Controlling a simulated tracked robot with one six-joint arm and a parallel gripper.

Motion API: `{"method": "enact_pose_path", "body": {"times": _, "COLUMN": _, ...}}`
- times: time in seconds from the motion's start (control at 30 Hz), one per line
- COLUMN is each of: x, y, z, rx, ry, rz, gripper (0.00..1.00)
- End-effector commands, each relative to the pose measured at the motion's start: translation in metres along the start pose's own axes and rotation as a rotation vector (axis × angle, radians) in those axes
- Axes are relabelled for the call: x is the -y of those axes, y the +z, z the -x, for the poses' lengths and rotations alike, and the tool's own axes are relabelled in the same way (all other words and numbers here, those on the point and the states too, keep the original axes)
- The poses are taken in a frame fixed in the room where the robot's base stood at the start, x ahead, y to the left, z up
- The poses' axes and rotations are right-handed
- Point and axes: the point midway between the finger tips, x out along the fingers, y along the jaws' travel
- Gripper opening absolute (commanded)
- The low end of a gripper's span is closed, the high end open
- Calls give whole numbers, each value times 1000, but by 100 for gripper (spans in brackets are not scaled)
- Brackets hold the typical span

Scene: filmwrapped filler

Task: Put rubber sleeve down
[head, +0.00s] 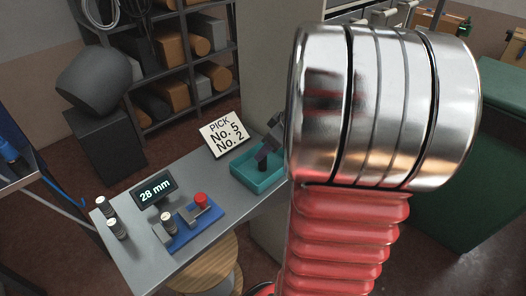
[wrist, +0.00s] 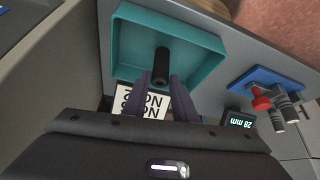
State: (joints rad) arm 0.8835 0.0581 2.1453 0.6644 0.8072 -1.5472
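The rubber sleeve (wrist: 162,65) is a short black tube with a hollow end. In the wrist view it is over the floor of the teal tray (wrist: 123,47), just ahead of my fingertips. In the head view the dark sleeve (head: 263,164) looks upright in the teal tray (head: 256,186), with my gripper (head: 268,144) just above it. My gripper also shows in the wrist view (wrist: 162,82). Its two fingers are apart, one on each side of the sleeve's near end, with a seeming gap. Whether the sleeve's base touches the tray floor is hard to tell.
A sign (head: 224,134) reads "PICK No. 5 No. 2". A display (head: 153,191) reads 28 mm, near a blue fixture (head: 193,232) with a red knob. Two small cylinders (head: 111,218) stand at the bench's left end. My red and silver arm hides the right of the bench.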

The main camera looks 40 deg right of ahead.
Motion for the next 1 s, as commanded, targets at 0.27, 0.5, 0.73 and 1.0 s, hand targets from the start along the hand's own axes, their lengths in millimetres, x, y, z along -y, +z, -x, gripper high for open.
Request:
{"method": "enact_pose_path", "body": {"times": 0.27, "x": 0, "y": 0, "z": 0, "rx": 0, "ry": 0, "rz": 0, "gripper": 40}}
{"method": "enact_pose_path", "body": {"times": 0.5, "x": 0, "y": -1, "z": 2, "rx": 0, "ry": 1, "rz": 0, "gripper": 40}}
{"method": "enact_pose_path", "body": {"times": 0.73, "x": -1, "y": -2, "z": 23, "rx": -2, "ry": 3, "rz": -1, "gripper": 40}}
{"method": "enact_pose_path", "body": {"times": 1.0, "x": -1, "y": -1, "z": 69, "rx": -1, "ry": 4, "rz": -1, "gripper": 40}}
